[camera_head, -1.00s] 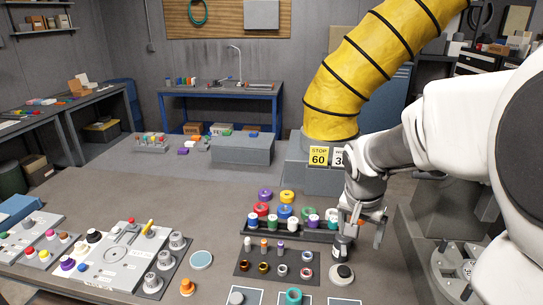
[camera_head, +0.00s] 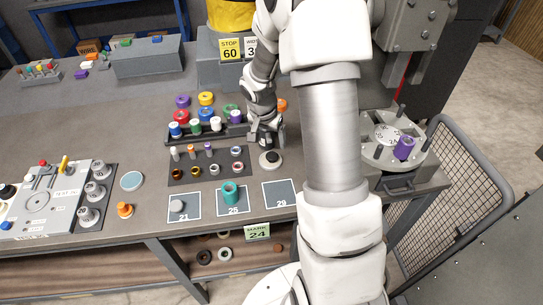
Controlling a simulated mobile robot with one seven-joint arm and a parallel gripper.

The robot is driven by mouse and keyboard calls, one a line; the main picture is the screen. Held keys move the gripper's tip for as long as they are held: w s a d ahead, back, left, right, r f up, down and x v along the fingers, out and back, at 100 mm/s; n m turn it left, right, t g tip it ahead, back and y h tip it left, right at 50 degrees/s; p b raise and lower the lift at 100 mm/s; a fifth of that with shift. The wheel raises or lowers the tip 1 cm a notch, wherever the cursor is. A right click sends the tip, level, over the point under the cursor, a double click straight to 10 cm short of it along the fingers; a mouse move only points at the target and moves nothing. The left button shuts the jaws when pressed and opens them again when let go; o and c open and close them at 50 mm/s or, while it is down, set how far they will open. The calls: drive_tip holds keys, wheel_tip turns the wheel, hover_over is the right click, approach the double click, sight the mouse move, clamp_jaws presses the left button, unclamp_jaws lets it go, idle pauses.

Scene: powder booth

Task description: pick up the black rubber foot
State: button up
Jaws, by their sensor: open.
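A small black round piece (camera_head: 271,155), which looks like the black rubber foot, sits on a pale round base on the bench right of the small parts. My gripper (camera_head: 267,141) is open and points down just behind and above it. In this view the fingertips are small and dark, and I cannot tell whether they touch anything.
A dark mat (camera_head: 207,174) with several small rings and caps lies to the left. Behind it is a black rack (camera_head: 205,135) with coloured spools. Marked squares line the front edge, one with a teal ring (camera_head: 230,192). A round fixture (camera_head: 392,150) with a purple cylinder (camera_head: 404,148) stands right of my arm.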

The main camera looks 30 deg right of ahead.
sight(272, 155)
drive_tip(key=x, duration=0.2)
drive_tip(key=shift+w+f, duration=0.15)
drive_tip(key=shift+f, duration=0.2)
drive_tip(key=x, duration=0.4)
drive_tip(key=shift+a+f+p, duration=0.1)
drive_tip(key=shift+a+p, duration=0.1)
drive_tip(key=shift+p, duration=0.2)
drive_tip(key=shift+d+f, duration=0.15)
drive_tip(key=shift+f, duration=0.45)
clamp_jaws()
